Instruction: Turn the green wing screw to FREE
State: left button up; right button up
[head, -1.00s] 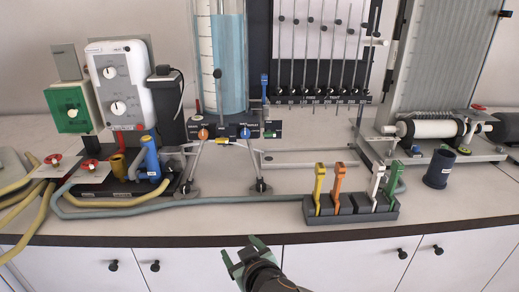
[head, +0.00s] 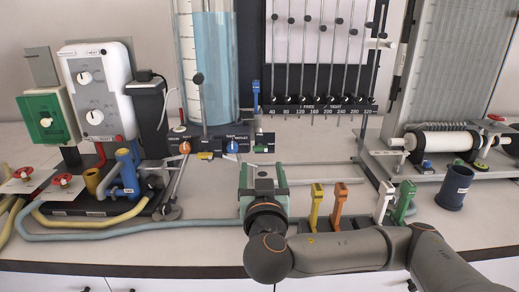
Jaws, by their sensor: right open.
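A small green piece (head: 260,149), which looks like the green wing screw, sits at the right end of the dark label panel below the tube board. It is too small to tell which way its wings point. My right gripper (head: 263,168) is open and empty. It appears just below that piece in the head view, pointing away from me over the bench, with no visible contact. My left gripper is not in view.
An orange knob (head: 184,147) and a blue knob (head: 233,147) are on the same panel. A row of coloured levers (head: 340,205) stands right of my gripper, close to my forearm. A dark blue cup (head: 454,187) stands farther right. A blue hose (head: 130,233) crosses the bench at left.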

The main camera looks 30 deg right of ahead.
aim_at(260, 149)
jog(key=p+x, duration=0.1)
jog(key=x, duration=0.8)
jog(key=shift+w, duration=0.15)
jog(key=shift+c, duration=0.2)
grip_shut()
